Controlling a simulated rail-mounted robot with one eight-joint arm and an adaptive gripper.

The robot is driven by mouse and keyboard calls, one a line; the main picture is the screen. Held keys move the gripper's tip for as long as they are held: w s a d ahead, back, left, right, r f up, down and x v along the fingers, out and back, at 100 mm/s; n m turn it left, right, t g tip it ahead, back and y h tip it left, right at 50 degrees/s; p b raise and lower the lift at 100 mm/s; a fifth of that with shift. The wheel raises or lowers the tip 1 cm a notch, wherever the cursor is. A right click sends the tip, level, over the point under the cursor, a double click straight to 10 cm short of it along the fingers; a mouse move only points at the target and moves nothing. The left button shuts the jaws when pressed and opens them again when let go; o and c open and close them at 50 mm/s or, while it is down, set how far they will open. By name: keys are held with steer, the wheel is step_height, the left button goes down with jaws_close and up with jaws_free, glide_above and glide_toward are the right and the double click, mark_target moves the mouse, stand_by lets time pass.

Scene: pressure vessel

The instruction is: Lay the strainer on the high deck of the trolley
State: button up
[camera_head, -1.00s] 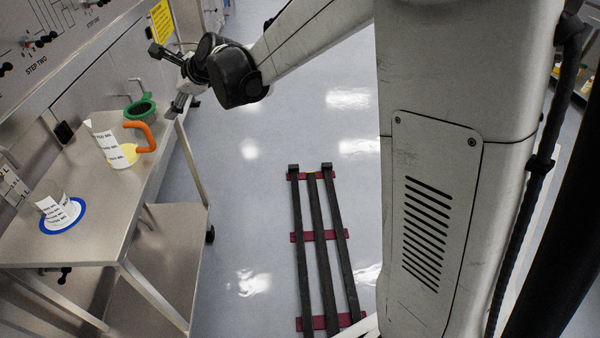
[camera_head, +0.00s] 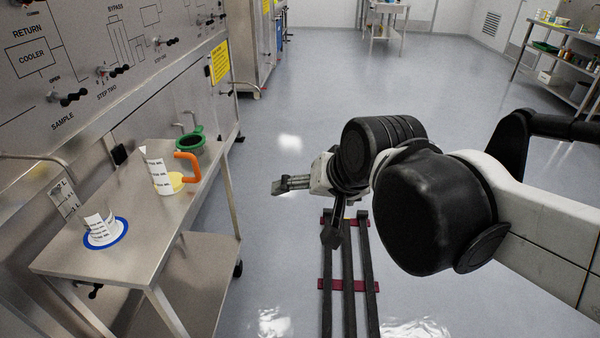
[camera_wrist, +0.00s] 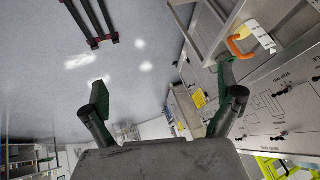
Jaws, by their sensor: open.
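A green round-rimmed piece with a dark inside (camera_head: 190,142), which looks like the strainer, is at the far end of the trolley's high deck (camera_head: 135,225). I cannot tell whether it rests on the deck or sits on a fitting behind it. My gripper (camera_head: 280,186) is over the floor to the right of the trolley, pointing left, apart from the strainer. In the wrist view my gripper (camera_wrist: 163,97) has its two fingers wide apart with nothing between them.
A panel with black valve handles (camera_head: 70,97) rises behind the trolley. Open floor (camera_head: 290,115) lies to the right.

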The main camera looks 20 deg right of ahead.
steer(key=s+d+f+n+h, duration=0.1)
steer(key=s+d+f+n, duration=0.1)
steer(key=s, duration=0.4)
steer(key=shift+s+d+f+n+g, duration=0.2)
steer(key=shift+d+f+n+g, duration=0.1)
steer(key=shift+f+n, duration=0.3)
steer(key=shift+r, duration=0.15)
steer(key=shift+r+p, duration=1.15)
steer(key=shift+p, duration=0.05)
